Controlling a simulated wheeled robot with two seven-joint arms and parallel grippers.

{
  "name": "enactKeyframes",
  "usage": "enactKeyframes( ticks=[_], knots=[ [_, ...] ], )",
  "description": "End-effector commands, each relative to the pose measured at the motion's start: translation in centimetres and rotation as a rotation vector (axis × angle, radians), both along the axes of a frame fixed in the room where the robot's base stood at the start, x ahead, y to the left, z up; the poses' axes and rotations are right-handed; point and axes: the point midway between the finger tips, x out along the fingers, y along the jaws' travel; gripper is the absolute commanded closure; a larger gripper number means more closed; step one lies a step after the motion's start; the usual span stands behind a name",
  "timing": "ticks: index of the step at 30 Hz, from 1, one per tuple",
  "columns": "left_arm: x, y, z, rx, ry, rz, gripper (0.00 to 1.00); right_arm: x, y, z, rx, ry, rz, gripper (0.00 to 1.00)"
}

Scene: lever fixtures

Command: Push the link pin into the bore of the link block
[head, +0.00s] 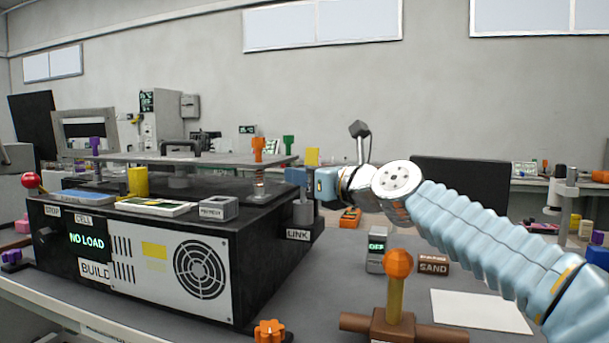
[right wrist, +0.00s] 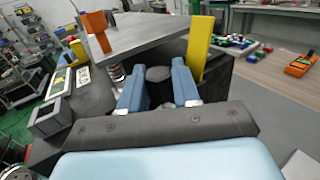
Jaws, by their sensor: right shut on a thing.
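My right gripper (head: 314,181) reaches in from the right at the machine's right corner, above the LINK label. Its blue fingers, also in the right wrist view (right wrist: 158,90), are shut on a dark grey piece (right wrist: 158,74), which I take to be the link pin. My left gripper is out of view.
A yellow upright piece (right wrist: 199,48) stands close beside the fingers. A flat plate (head: 180,158) with an orange knob (head: 258,147) lies over the machine. A grey square holder (head: 217,208) sits on the machine top. An orange-balled lever (head: 398,264) stands in front.

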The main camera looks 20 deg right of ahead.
Motion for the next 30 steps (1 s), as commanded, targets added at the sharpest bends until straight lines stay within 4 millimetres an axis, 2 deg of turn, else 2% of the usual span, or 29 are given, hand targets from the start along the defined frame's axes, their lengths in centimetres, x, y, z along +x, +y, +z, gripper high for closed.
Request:
enactKeyframes(
  ticks=[6,7,12,13,25,30],
  knots=[
    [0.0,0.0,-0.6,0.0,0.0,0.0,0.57,0.0,0.0,-0.7,0.0,0.0,0.0,0.98],
    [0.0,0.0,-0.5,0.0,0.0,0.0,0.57,0.0,0.0,-0.6,0.0,0.0,0.0,0.67],
    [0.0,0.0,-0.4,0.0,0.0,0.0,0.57,0.0,-0.1,-0.6,0.0,0.001,-0.001,0.41],
    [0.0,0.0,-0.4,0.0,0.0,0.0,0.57,0.1,-0.1,-0.6,-0.001,0.002,-0.002,0.39],
    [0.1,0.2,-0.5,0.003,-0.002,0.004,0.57,0.1,-0.4,-0.7,-0.001,0.001,-0.008,0.39],
    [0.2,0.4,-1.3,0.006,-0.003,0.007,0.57,-2.3,-1.5,-0.9,-0.001,0.001,-0.009,0.39]
  ],
)
